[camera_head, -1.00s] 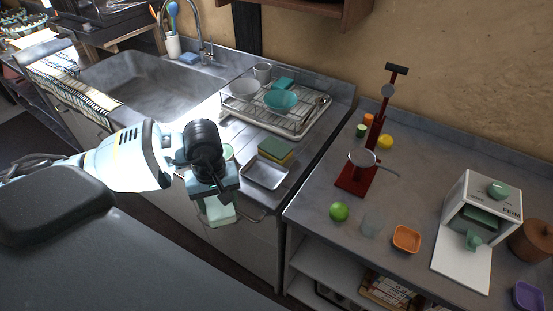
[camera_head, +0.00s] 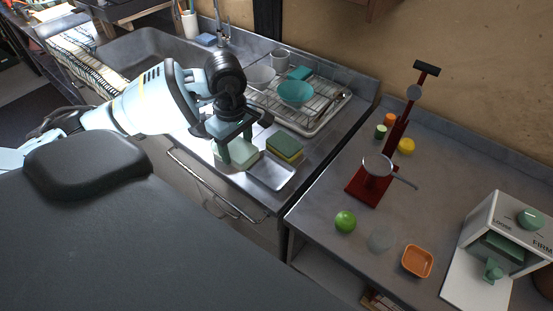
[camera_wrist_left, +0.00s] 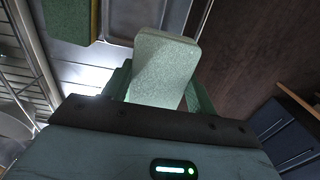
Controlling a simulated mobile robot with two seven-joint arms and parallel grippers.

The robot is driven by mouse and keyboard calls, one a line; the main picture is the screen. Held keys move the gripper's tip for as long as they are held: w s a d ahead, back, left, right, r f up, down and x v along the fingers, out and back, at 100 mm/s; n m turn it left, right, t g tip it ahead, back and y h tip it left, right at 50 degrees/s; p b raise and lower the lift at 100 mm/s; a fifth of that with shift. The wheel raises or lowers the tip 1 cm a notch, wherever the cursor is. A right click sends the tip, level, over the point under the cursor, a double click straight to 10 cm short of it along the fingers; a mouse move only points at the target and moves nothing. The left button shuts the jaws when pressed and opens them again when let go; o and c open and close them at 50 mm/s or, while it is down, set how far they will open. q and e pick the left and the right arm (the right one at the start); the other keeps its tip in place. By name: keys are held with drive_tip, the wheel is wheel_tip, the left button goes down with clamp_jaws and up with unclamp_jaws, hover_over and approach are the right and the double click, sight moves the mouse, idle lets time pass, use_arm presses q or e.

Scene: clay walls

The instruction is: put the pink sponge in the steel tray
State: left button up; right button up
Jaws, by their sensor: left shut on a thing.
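My left gripper (camera_head: 236,158) is shut on a pale green sponge-like block (camera_wrist_left: 163,68), which also shows between its fingers in the head view (camera_head: 244,150). No pink sponge shows. The shallow steel tray (camera_head: 272,172) lies on the counter just right of the held block in the head view. In the wrist view the tray (camera_wrist_left: 133,18) is beyond the block, which partly covers it. The tray looks empty where it shows. Whether the block is clear of the counter is hard to tell. My right gripper is not in view.
A green-and-yellow sponge stack (camera_head: 285,146) sits right behind the tray. A dish rack (camera_head: 315,118) with a teal bowl (camera_head: 295,92) stands farther back. A handle bar (camera_head: 210,187) runs along the cabinet front. A red stand (camera_head: 370,185) and a lime (camera_head: 345,221) are on the right counter.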

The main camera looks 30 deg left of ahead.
use_arm(q)
drive_tip(key=w+d, duration=0.1)
drive_tip(key=d, duration=0.1)
drive_tip(key=w+d, duration=0.1)
drive_tip(key=d, duration=0.2)
drive_tip(key=w+d+f+p, duration=0.1)
drive_tip(key=w+d, duration=0.1)
drive_tip(key=d, duration=0.1)
drive_tip(key=shift+w+d, duration=0.1)
drive_tip(key=shift+d, duration=0.1)
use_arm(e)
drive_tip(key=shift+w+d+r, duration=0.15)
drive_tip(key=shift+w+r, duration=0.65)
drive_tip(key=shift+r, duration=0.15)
use_arm(q)
drive_tip(key=shift+w+d, duration=0.1)
drive_tip(key=shift+d, duration=0.25)
wheel_tip(320, 180, down, 4)
drive_tip(key=shift+r+p, duration=0.25)
drive_tip(key=shift+p, duration=0.1)
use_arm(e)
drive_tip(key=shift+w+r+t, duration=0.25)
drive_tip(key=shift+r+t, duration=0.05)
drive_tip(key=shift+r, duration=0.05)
use_arm(q)
drive_tip(key=shift+f, duration=0.4)
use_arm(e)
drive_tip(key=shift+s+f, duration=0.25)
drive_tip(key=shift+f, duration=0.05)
